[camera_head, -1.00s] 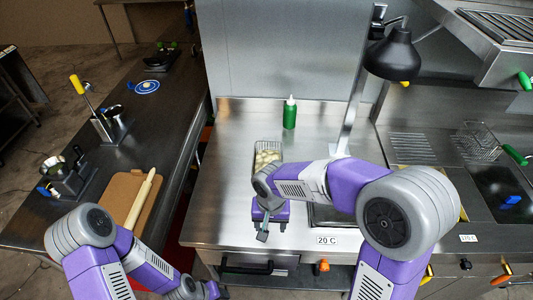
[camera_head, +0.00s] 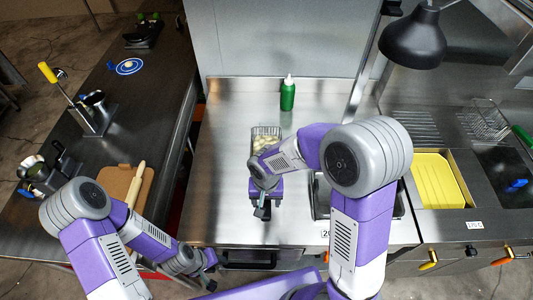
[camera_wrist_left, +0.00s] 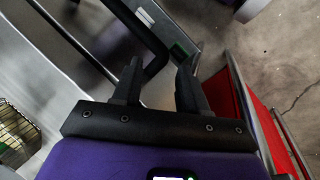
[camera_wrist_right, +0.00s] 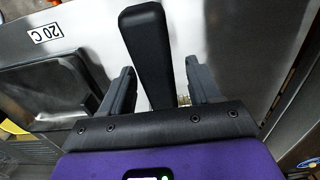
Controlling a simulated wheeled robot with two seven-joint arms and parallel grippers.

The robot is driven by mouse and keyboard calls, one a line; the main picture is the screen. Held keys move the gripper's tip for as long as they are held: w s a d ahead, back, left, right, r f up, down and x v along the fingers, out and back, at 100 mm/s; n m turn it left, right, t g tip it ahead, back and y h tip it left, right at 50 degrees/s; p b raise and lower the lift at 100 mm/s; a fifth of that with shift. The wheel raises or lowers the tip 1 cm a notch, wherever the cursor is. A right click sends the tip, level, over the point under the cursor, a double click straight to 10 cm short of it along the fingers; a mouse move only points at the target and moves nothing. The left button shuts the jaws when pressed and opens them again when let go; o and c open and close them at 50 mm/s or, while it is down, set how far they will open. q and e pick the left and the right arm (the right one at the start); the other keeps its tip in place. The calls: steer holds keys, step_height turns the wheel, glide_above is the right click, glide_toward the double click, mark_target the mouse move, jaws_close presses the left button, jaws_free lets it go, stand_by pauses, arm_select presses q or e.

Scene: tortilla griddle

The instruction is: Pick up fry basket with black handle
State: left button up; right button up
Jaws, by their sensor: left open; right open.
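The fry basket (camera_head: 265,131) is a wire basket holding pale pieces, standing on the steel counter in the head view. Its black handle (camera_wrist_right: 148,50) shows between the fingers of my right gripper (camera_wrist_right: 160,75) in the right wrist view. The right gripper is open, one finger on each side of the handle; contact cannot be told. In the head view my right gripper (camera_head: 262,208) sits just in front of the basket and hides the handle. My left gripper (camera_head: 211,260) is open and empty, low at the counter's front left corner. The basket's wires also show in the left wrist view (camera_wrist_left: 14,135).
A green bottle (camera_head: 288,94) stands behind the basket. A second basket (camera_head: 484,120) with a green handle and a yellow tray (camera_head: 438,181) are at the right. A dark side table (camera_head: 150,105) with a rolling pin (camera_head: 136,184) is at the left. The counter's left part is clear.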

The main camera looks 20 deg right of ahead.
steer(key=shift+f, duration=0.35)
steer(key=shift+s, duration=0.1)
steer(key=shift+c, duration=0.4)
steer(key=shift+r, duration=0.1)
jaws_close()
step_height(320, 180, up, 10)
steer(key=shift+p, duration=0.4)
